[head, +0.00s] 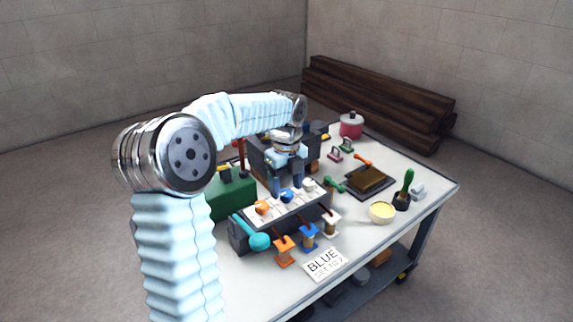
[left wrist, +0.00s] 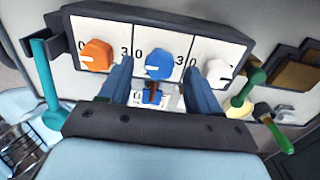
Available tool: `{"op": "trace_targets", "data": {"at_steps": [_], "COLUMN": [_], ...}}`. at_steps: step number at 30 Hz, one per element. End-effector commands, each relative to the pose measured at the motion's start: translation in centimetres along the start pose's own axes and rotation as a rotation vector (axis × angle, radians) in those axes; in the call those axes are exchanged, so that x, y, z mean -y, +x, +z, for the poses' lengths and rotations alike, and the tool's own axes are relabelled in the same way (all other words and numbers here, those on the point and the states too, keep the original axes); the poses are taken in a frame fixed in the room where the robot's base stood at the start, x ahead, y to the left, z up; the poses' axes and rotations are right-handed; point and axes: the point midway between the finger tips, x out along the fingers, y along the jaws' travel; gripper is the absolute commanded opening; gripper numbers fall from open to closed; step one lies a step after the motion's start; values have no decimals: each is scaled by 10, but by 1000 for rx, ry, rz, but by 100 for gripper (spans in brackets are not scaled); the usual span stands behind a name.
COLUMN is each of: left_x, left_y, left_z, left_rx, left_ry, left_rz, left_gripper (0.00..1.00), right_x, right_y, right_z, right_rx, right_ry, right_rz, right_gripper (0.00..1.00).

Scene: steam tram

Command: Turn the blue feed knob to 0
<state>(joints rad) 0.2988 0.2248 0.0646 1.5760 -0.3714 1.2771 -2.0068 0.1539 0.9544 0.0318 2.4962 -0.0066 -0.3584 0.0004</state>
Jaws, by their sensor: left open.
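The blue feed knob (left wrist: 159,65) sits in the middle of a white panel (head: 243,222), between an orange knob (left wrist: 97,55) and a white knob (left wrist: 219,72). It also shows in the head view (head: 287,196). In the left wrist view its white mark is on its left side; a 0 is printed to its upper left and a 3 to its right. My left gripper (head: 288,190) is open, pointing down over the panel. In the left wrist view its two fingers (left wrist: 158,72) stand on either side of the blue knob; contact cannot be told. My right gripper is not seen.
A teal lever (head: 258,241) is at the panel's left end. Orange, blue and white levers (head: 309,237) stand in front, with a card reading BLUE (head: 325,265).

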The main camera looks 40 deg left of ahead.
Motion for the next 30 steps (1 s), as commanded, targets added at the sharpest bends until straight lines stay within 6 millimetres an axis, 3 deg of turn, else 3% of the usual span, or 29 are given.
{"op": "trace_targets", "data": {"at_steps": [9,15,21,30], "left_x": [1,1,0,0], "left_y": [-78,-111,-122,-122], "left_z": [0,0,0,0], "left_rx": [2,2,0,0], "left_ry": [0,0,1,1], "left_rz": [-6,-4,-1,-2], "left_gripper": [63,63,63,63], "right_x": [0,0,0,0], "right_y": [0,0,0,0], "right_z": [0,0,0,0], "right_rx": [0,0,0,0], "right_ry": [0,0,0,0], "right_rz": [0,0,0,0], "right_gripper": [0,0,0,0]}}
